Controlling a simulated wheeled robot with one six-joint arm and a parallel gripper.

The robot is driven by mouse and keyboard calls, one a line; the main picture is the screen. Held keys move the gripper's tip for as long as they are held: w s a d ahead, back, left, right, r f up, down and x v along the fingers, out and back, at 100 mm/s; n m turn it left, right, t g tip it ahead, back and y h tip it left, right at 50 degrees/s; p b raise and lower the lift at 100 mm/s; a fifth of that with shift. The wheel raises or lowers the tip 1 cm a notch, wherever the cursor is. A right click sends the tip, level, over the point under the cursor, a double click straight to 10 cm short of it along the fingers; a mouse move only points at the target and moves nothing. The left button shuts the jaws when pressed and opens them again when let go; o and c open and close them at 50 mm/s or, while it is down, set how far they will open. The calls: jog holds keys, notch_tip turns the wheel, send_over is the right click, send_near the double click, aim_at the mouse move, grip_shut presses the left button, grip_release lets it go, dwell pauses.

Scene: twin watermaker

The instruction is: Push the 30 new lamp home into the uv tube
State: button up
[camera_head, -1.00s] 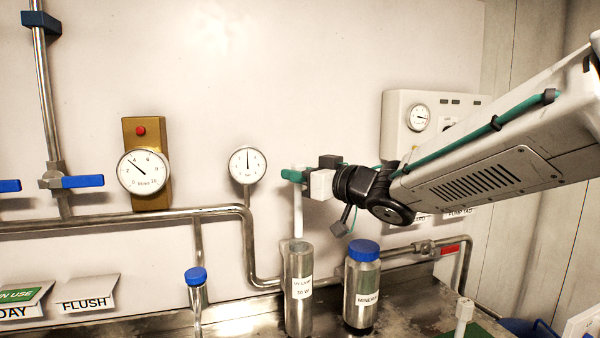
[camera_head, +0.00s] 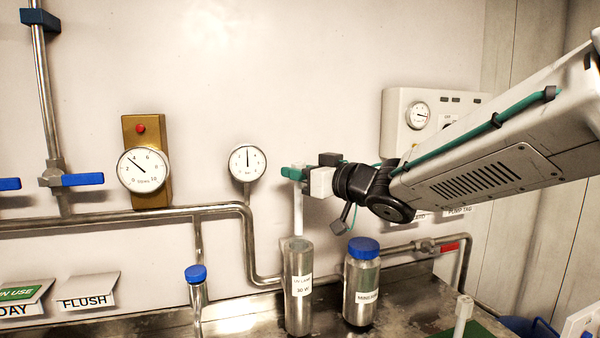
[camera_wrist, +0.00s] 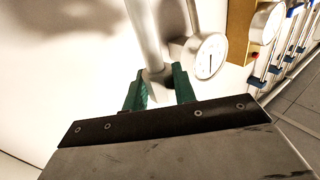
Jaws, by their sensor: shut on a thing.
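The white lamp (camera_head: 298,214) stands upright with its lower end at the top of the UV tube (camera_head: 299,285), a steel cylinder labelled "UV LAMP 30 W". How deep the lamp sits in the tube cannot be told. My gripper (camera_head: 293,173) is shut on the lamp near its top, above the tube. In the wrist view the green fingers of my gripper (camera_wrist: 160,88) are on either side of the pale lamp (camera_wrist: 145,35). The tube's mouth is not clear in the wrist view.
A blue-capped mineral bottle (camera_head: 362,285) stands just right of the tube. A steel pipe (camera_head: 245,240) and a round gauge (camera_head: 247,163) are behind. Another white lamp-like piece (camera_head: 463,315) stands at the right.

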aim_at(300, 234)
jog(key=shift+f, duration=6.55)
jog(key=o, duration=0.9)
jog(key=v, duration=0.7)
jog(key=shift+s+d, duration=0.25)
jog(key=shift+d, duration=0.05)
jog(key=shift+r, duration=0.1)
